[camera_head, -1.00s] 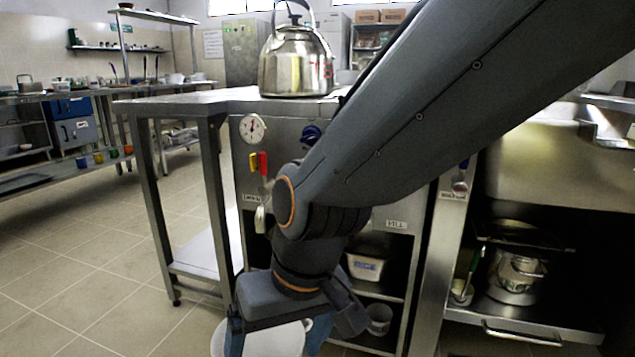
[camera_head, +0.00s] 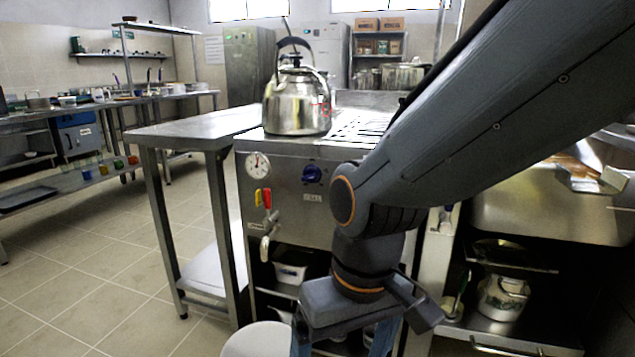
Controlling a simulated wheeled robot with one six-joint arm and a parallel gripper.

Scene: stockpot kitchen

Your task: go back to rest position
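My gripper (camera_head: 345,345) points down at the bottom middle of the head view. Its two fingers stand apart, and their tips are cut off by the lower edge. A white round vessel (camera_head: 258,341) shows at the bottom edge, just left of the left finger; I cannot tell whether they touch. My arm crosses from the upper right down to the gripper and hides part of the stove front.
A steel kettle (camera_head: 297,103) stands on the stove (camera_head: 318,179), which has a dial, a blue knob and a tap. A steel table (camera_head: 185,132) adjoins it at left. Shelves with a pot (camera_head: 502,297) are at right. The tiled floor (camera_head: 110,270) at left is clear.

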